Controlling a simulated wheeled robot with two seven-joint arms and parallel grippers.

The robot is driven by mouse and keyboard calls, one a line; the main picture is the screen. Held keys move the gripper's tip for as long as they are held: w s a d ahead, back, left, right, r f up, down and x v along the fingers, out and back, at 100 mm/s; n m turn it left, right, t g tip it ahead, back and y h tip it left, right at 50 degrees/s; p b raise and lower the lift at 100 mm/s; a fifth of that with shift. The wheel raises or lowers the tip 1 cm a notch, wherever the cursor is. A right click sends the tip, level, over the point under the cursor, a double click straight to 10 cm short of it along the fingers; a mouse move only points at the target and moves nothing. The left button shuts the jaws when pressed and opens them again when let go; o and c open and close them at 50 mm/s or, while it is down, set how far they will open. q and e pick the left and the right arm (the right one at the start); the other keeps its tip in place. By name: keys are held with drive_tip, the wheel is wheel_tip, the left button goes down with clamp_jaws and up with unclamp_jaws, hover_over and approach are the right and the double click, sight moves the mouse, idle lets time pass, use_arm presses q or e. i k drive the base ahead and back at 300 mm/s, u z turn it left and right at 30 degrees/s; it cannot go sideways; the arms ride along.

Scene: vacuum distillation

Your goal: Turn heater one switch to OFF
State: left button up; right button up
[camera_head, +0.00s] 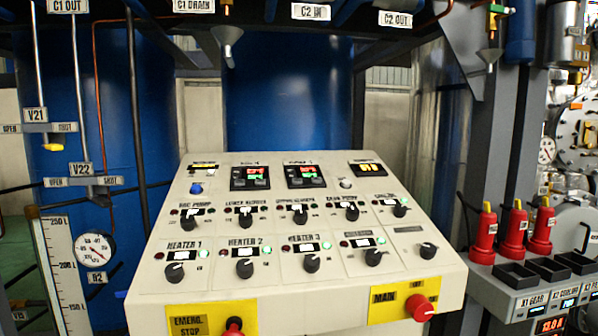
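The heater one switch (175,272) is a black rotary knob with a white pointer mark, at the left end of the lower row on the sloping white control panel (215,288). The HEATER 1 label (184,246) is above it. A green lamp (203,253) at the right of its small plate looks bright. The exact position of the pointer is too small to read surely. Neither of my grippers is in view, and nothing covers the switch.
The HEATER 2 knob (244,268) and HEATER 3 knob (312,263) sit to the right in the same row. Below are a red emergency stop button (233,325) and a red main knob (419,307). A pressure gauge (95,249) stands left of the panel.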

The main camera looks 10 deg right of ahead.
sight(174, 273)
drive_tip(key=k, duration=0.35)
drive_tip(key=z, duration=1.65)
drive_tip(key=i, duration=0.75)
drive_tip(key=u, duration=1.65)
